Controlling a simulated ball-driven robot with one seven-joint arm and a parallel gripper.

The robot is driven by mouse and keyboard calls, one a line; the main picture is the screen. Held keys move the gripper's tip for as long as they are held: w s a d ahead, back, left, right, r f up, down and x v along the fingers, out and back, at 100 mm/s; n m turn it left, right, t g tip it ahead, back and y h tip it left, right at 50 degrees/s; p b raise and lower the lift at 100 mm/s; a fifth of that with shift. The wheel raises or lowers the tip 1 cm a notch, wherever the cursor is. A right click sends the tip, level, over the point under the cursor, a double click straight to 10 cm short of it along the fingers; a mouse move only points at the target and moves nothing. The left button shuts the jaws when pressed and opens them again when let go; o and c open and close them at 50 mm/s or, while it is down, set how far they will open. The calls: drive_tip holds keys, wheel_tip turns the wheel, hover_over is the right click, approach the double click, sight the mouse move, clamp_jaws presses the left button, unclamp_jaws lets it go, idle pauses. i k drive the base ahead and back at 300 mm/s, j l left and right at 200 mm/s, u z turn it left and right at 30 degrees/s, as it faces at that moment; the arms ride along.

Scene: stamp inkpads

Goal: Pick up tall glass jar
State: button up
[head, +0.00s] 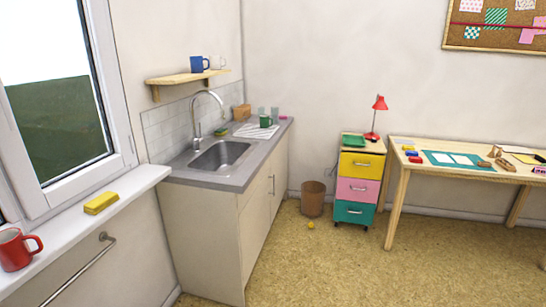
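Two small clear glass vessels stand at the back of the sink counter, behind the green mug (265,121): a left one (261,111) and a right one (275,113). They are too small for me to tell whether either is the tall glass jar. The mug hides part of the left one. My gripper is not in view.
The grey counter (236,180) holds a sink (219,157), a tap (196,118) and a striped cloth (250,131). A wastebasket (313,198), a small yellow ball (311,225) and a drawer unit (357,189) stand on the floor. The foreground floor is clear.

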sight(274, 110)
drive_tip(key=i+u, duration=0.2)
drive_tip(key=i, duration=1.85)
drive_tip(key=i+j, duration=0.1)
drive_tip(key=i, duration=0.4)
drive_tip(key=i+j, duration=0.1)
drive_tip(key=i, duration=0.35)
drive_tip(key=i+j+z, duration=0.1)
drive_tip(key=i, duration=0.4)
drive_tip(key=i+j, duration=0.15)
drive_tip(key=i, duration=0.35)
drive_tip(key=i+l+u, duration=0.4)
drive_tip(key=l, duration=0.2)
drive_tip(key=i+l+u, duration=0.1)
drive_tip(key=l+u, duration=0.15)
drive_tip(key=i+l+u, duration=0.2)
drive_tip(key=l, duration=0.25)
drive_tip(key=k, duration=0.1)
